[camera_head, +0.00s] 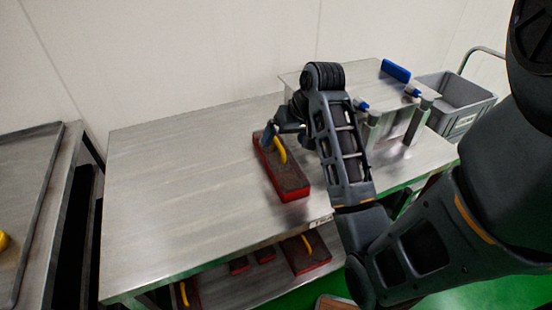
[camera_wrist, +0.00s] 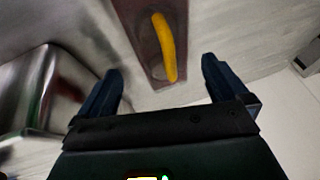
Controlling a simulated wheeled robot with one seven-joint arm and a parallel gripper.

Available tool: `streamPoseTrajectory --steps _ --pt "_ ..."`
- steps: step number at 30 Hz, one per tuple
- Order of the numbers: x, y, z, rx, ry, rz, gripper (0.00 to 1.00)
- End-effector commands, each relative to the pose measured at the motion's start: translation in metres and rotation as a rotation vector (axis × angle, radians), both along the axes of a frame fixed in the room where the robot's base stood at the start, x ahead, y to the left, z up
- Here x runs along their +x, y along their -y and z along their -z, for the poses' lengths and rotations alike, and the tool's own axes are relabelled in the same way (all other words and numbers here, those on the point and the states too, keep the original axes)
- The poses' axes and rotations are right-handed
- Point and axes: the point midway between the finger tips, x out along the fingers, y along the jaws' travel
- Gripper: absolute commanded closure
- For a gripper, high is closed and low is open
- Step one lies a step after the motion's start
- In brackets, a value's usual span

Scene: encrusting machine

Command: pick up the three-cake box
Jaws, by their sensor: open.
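A long red box (camera_head: 291,184) with a brown top and a curved yellow handle-like piece lies on the steel table. Its brown top also shows in the wrist view (camera_wrist: 137,38), with the yellow piece (camera_wrist: 165,46) lengthwise on it. I cannot make out any cakes or confirm that this is the three-cake box. My gripper (camera_head: 270,134) is over the far end of this box. In the wrist view my gripper (camera_wrist: 162,66) is open, its dark fingers spread on either side of the box end and the yellow piece, with nothing held.
The steel table (camera_head: 170,190) is bare to the left. A raised steel stand (camera_head: 360,75) with blue-capped bottles and a blue item is to the right. A grey crate (camera_head: 452,98) stands beyond. Several similar red boxes (camera_head: 305,252) lie on the lower shelf.

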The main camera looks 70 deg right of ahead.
Motion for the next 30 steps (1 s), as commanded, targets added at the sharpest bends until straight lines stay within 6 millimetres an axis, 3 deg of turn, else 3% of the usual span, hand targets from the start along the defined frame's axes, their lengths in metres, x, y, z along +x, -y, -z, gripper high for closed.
streamPoseTrajectory --steps 10,20,30 --pt "0.020 0.009 0.039 0.001 -0.002 0.001 0.00" --pt "0.024 0.010 0.045 -0.001 -0.001 0.000 0.00" --pt "0.023 0.010 0.044 -0.001 -0.001 0.000 0.33"
